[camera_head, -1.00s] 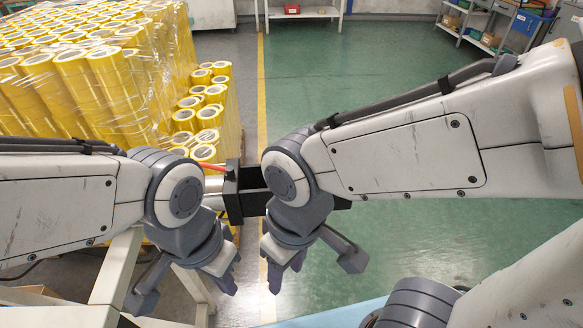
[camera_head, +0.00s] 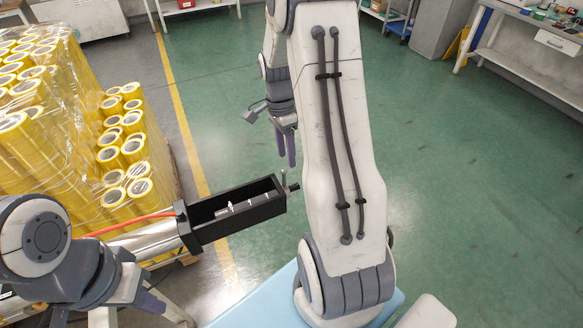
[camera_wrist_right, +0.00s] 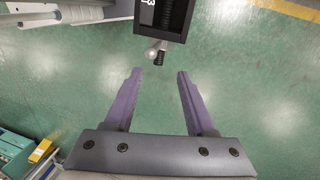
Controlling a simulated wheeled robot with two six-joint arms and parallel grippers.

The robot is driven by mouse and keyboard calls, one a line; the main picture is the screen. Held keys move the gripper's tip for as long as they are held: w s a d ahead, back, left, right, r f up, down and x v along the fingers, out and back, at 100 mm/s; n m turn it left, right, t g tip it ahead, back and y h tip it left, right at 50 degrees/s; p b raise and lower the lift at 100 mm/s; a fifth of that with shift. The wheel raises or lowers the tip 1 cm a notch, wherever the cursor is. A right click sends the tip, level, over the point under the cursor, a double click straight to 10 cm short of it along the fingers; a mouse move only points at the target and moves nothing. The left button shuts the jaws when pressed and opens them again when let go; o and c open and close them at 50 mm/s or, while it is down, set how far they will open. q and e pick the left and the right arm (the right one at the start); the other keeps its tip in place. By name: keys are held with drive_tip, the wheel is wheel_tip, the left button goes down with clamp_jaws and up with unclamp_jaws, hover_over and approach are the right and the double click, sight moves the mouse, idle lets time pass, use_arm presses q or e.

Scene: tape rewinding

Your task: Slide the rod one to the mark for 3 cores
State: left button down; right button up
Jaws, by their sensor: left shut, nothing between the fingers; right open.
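A black open-topped box (camera_head: 240,212) sticks out from a silver cylinder (camera_head: 150,240) in the head view. Pale marks show inside it, and a small dark rod end (camera_head: 293,187) with a thin upright pin is at its far right end. I cannot tell for sure which part is rod one. In the right wrist view, the box end (camera_wrist_right: 165,20) carries a white figure, with a rounded silver knob (camera_wrist_right: 151,52) and black stub below. My right gripper (camera_head: 286,150) is open and empty, its fingertips (camera_wrist_right: 160,74) just short of the knob. My left gripper (camera_head: 150,302) is shut and empty at lower left, partly hidden.
Wrapped yellow tape rolls (camera_head: 125,140) are stacked on a pallet at left. An orange hose (camera_head: 125,225) runs to the box. A light blue surface (camera_head: 255,305) lies at the bottom. The green floor is clear, with a workbench (camera_head: 530,50) at the far right.

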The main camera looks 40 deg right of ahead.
sight(294, 185)
drive_tip(key=shift+m, duration=0.5)
drive_tip(key=f+p, duration=0.1)
drive_tip(key=f, duration=0.2)
drive_tip(key=s+f+p, duration=0.1)
drive_tip(key=f, duration=0.3)
drive_tip(key=s+f, duration=0.1)
drive_tip(key=f, duration=0.2)
drive_tip(key=shift+s+d+f+p, duration=0.1)
drive_tip(key=shift+d+f+p, duration=0.15)
drive_tip(key=shift+d+p, duration=0.15)
clamp_jaws()
idle(0.5)
